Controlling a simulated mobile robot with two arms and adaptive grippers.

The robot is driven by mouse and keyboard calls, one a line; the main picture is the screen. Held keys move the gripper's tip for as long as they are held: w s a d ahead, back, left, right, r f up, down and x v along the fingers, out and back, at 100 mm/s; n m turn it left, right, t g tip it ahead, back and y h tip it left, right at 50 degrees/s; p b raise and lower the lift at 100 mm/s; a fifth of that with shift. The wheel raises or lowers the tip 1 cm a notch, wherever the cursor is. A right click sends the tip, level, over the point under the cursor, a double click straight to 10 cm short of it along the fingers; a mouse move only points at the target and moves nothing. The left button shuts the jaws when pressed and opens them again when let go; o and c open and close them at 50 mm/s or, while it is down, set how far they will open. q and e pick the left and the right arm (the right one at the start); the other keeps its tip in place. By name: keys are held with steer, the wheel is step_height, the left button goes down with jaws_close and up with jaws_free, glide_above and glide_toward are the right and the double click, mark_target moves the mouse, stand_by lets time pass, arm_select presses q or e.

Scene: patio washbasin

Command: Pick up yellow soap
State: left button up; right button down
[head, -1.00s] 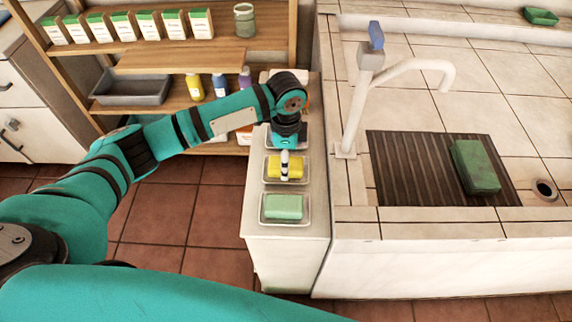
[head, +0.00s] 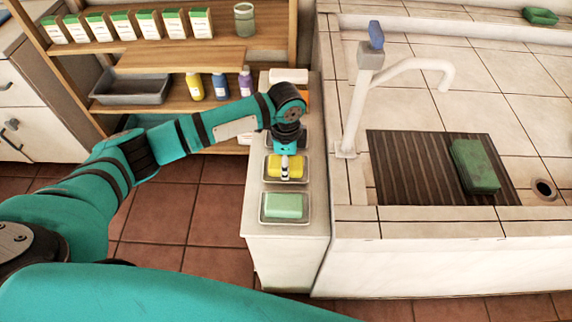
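The yellow soap (head: 295,171) lies in a clear dish (head: 270,179) on a narrow white counter, the middle of a row of dishes. My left gripper (head: 285,172) points down at the soap, its visible finger over the middle of the bar. From this angle I cannot tell whether the fingers are closed on the soap or only around it. The gripper hides the middle of the soap. My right gripper is not in view.
A green soap (head: 284,206) sits in the nearer dish (head: 264,219); another dish is partly hidden behind my gripper. Right is a tiled basin counter with a white faucet (head: 353,110) and green block (head: 475,166). Wooden shelves (head: 180,62) hold boxes and bottles at the back left.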

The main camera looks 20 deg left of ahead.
arm_select(q)
steer(key=shift+r, duration=5)
